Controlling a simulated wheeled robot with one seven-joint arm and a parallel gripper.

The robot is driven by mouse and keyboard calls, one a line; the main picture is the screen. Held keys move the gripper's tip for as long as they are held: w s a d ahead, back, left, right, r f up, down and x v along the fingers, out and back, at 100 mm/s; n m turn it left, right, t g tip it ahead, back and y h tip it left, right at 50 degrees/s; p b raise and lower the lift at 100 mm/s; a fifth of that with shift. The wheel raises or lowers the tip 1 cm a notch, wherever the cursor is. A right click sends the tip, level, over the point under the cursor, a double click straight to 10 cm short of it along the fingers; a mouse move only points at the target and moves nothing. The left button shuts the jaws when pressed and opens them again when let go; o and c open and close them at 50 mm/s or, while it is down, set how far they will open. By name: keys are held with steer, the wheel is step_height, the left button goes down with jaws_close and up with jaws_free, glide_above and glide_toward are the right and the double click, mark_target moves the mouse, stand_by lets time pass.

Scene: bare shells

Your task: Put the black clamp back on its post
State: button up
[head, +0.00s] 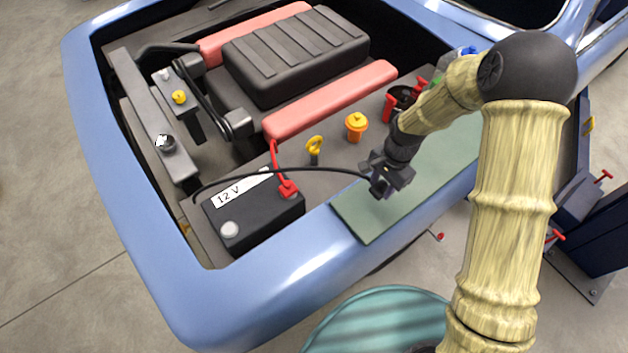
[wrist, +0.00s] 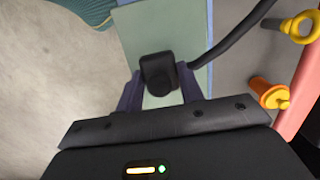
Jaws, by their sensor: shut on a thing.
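My gripper (head: 385,178) is shut on the black clamp (head: 377,189), just above the green mat on the car's fender. In the wrist view the clamp (wrist: 158,72) sits between my two gripper fingers (wrist: 160,88). A black cable (head: 290,170) arches from the clamp leftward over the battery to the engine bay's left side. The black 12 V battery (head: 262,222) is left of my gripper. Its bare grey post (head: 230,229) is on the near left corner. A red clamp (head: 287,188) sits at the other post.
The green mat (head: 362,222) lies on the blue fender; its visible part is clear. A yellow dipstick ring (head: 314,145) and an orange-yellow cap (head: 356,125) stand between battery and arm. A pink-red cover (head: 330,100) and black engine block lie behind. A teal round stool (head: 375,318) is in front.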

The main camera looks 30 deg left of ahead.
steer(key=w+d+f+n+b, duration=0.1)
steer(key=d+f, duration=0.5)
steer(key=d, duration=0.6)
steer(key=w+d+f+n+b, duration=0.2)
steer(key=w+d+f, duration=0.3)
steer(key=d, duration=0.7)
steer(key=shift+w+d+f+n+h+b, duration=0.15)
steer(key=shift+f+n+h+b, duration=0.15)
steer(key=shift+f+n, duration=0.25)
